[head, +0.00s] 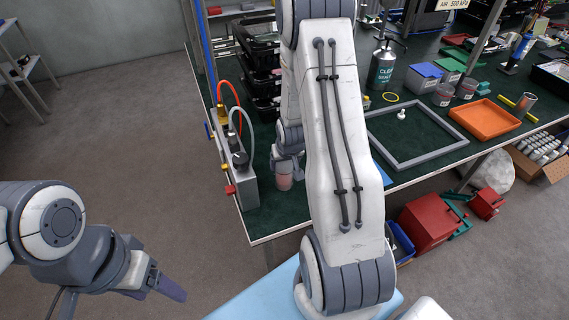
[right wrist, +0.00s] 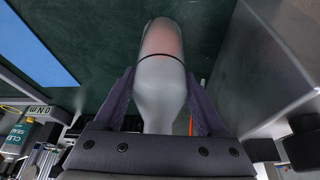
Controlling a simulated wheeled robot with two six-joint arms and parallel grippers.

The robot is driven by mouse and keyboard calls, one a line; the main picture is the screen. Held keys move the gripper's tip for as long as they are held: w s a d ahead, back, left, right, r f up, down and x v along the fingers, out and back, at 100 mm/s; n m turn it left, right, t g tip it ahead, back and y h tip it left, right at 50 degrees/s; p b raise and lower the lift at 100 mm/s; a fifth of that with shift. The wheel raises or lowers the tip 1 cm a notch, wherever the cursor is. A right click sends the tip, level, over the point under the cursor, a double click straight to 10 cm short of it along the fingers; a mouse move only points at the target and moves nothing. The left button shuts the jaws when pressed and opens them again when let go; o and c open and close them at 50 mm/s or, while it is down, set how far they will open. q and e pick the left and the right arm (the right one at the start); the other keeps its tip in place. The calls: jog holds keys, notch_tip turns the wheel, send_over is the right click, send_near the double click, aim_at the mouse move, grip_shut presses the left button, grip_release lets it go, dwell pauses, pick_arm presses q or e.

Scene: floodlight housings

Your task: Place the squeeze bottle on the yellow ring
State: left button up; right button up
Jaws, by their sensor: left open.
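The squeeze bottle (right wrist: 161,75) is pale and translucent with pink contents. In the right wrist view it lies between the fingers of my right gripper (right wrist: 161,78), which look closed against its sides. In the head view its pink lower part (head: 284,182) shows below my right gripper (head: 287,165), near the table's left side; whether it touches the table is unclear. My right arm hides part of the table. The yellow ring (head: 390,97) lies flat and empty on the green table, right of my right arm. My left gripper (head: 172,289) is open and empty over the floor.
A grey pump-like device (head: 241,180) with hoses stands close left of the bottle. Black trays (head: 262,75) are stacked behind. A grey frame (head: 415,132), orange tray (head: 484,119) and labelled bottle (head: 382,66) surround the ring's area.

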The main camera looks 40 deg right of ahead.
jog(key=o, duration=0.4)
jog(key=shift+c, duration=0.2)
jog(key=shift+r, duration=0.3)
jog(key=p+v, duration=0.4)
jog(key=v, duration=0.7)
jog(key=shift+s+r+p, duration=0.2)
jog(key=shift+r+p, duration=0.1)
